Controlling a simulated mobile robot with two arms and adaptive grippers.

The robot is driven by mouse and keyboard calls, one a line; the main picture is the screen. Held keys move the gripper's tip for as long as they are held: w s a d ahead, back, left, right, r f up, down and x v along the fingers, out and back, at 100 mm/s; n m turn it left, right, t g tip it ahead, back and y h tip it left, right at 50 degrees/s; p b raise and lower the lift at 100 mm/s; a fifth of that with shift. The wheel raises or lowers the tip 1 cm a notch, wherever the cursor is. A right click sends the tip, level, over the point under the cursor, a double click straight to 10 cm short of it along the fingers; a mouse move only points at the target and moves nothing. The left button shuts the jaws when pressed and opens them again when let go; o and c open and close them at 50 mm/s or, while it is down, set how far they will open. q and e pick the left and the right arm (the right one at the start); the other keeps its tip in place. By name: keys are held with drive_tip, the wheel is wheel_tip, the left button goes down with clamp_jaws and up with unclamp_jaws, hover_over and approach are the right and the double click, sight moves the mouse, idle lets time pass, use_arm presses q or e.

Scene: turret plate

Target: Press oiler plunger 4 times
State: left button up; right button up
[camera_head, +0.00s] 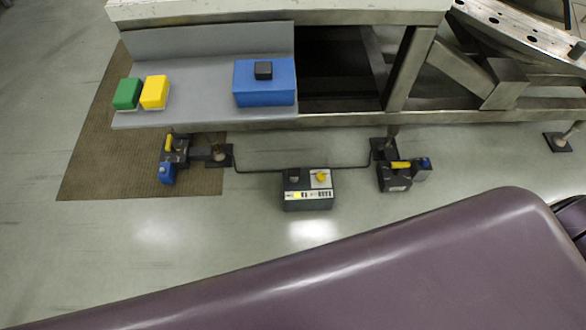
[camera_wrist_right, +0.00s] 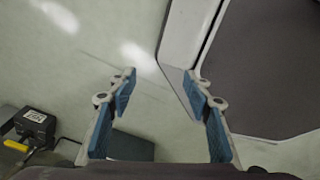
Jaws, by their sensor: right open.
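A blue box (camera_head: 264,84) with a small black block (camera_head: 263,71) on top sits at the right end of a grey shelf (camera_head: 200,75) in the head view. I cannot tell for sure whether this black block is the oiler plunger. My right gripper (camera_wrist_right: 160,78) is open and empty in the right wrist view, its two blue-padded fingers apart above the floor. It does not show in the head view, and it touches nothing that I can see. My left gripper is in neither view.
Green (camera_head: 127,93) and yellow (camera_head: 154,92) blocks sit at the shelf's left. A control box (camera_head: 308,190) with a yellow knob stands on the floor, cabled to black units at left (camera_head: 176,152) and right (camera_head: 394,178). The right unit also shows in the wrist view (camera_wrist_right: 35,122). A brown mat (camera_head: 95,160) lies left.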

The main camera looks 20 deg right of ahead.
idle(0.3)
clamp_jaws()
idle(1.4)
